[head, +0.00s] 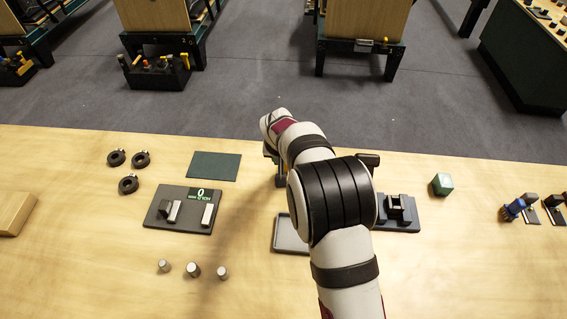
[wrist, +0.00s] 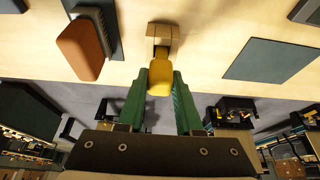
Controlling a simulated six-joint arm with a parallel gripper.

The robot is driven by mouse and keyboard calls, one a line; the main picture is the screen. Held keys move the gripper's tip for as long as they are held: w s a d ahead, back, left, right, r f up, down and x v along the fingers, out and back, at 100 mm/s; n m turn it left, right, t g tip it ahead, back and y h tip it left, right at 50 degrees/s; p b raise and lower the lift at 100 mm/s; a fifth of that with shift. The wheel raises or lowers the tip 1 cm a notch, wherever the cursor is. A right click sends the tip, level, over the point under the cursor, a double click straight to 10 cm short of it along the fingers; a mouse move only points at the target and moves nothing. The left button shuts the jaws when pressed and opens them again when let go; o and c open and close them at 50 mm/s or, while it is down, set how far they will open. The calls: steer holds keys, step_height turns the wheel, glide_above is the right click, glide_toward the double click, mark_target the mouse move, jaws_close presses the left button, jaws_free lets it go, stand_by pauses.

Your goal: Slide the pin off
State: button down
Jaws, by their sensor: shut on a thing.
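In the wrist view, my gripper (wrist: 161,76) has its two green fingers shut on a rounded yellow piece (wrist: 159,83). The yellow piece meets a small tan block (wrist: 164,34) with a dark slot beyond the fingertips. I cannot tell whether the yellow piece is the pin itself or its handle, nor how deep it sits. In the head view, my arm hides most of the gripper and what it holds; only a dark part of the gripper (head: 280,180) shows left of the arm.
In the wrist view, an orange-brown block (wrist: 80,48) stands close left of the fingers. In the head view, a grey tray (head: 289,250), a dark fixture (head: 405,225) and a green cube (head: 442,184) lie near the arm. A display plate (head: 160,222), dark rings (head: 129,184) and metal cylinders (head: 193,270) lie left.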

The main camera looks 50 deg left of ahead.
steer(key=shift+r, duration=1.95)
